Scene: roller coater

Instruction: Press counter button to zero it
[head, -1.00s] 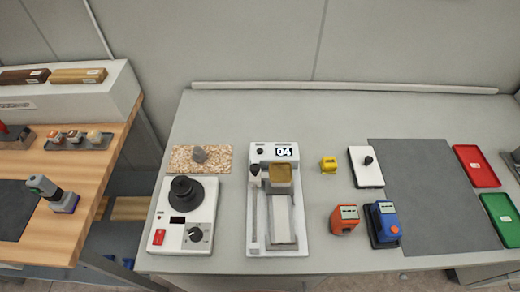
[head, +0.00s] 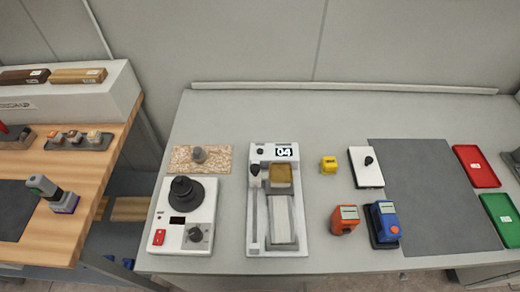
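The roller coater (head: 251,232), a white machine, stands on the grey bench in the middle of the head view. Its counter display (head: 284,153) at the back end reads 04. A small round black button (head: 260,151) sits just left of the display. A black knob or lever (head: 254,170) is in front of it, at the left of an amber-topped block (head: 281,175). A pale flat plate (head: 283,220) lies along the bed. Neither of my grippers shows in the head view, and nothing covers the display or button.
Left of the coater stand a white device (head: 165,220) with a black round top and a speckled slab (head: 180,158). To its right are a yellow block (head: 328,165), an orange device (head: 343,219), a blue device (head: 385,222) and a grey mat (head: 430,190). The back bench is clear.

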